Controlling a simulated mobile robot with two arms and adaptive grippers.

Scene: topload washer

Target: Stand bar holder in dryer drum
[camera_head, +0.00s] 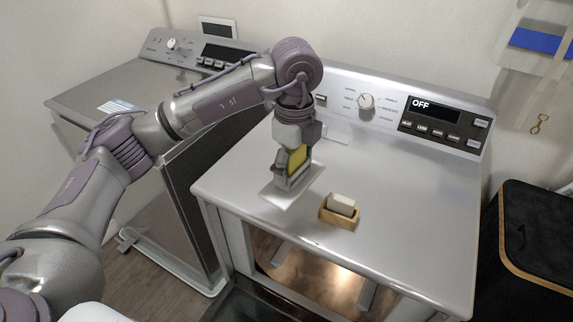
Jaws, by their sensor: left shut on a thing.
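My left gripper (293,178) points down over the front left part of the dryer top and is shut on a pale flat-based piece (277,196). A yellow patch shows between the fingers; I cannot tell whether it belongs to the held piece. I also cannot tell whether the base touches the dryer top. A small wooden holder (338,217) with a white bar (341,204) in it sits to the right of the gripper, near the front edge. The dryer (400,190) is open at the front, and its copper-lit drum (315,272) shows below the top. My right gripper is not in view.
A grey washer (105,85) stands to the left, with a gap between the machines. The dryer's control panel (420,112) reads OFF. A black hamper with a wooden rim (535,235) stands at the right. The right part of the dryer top is clear.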

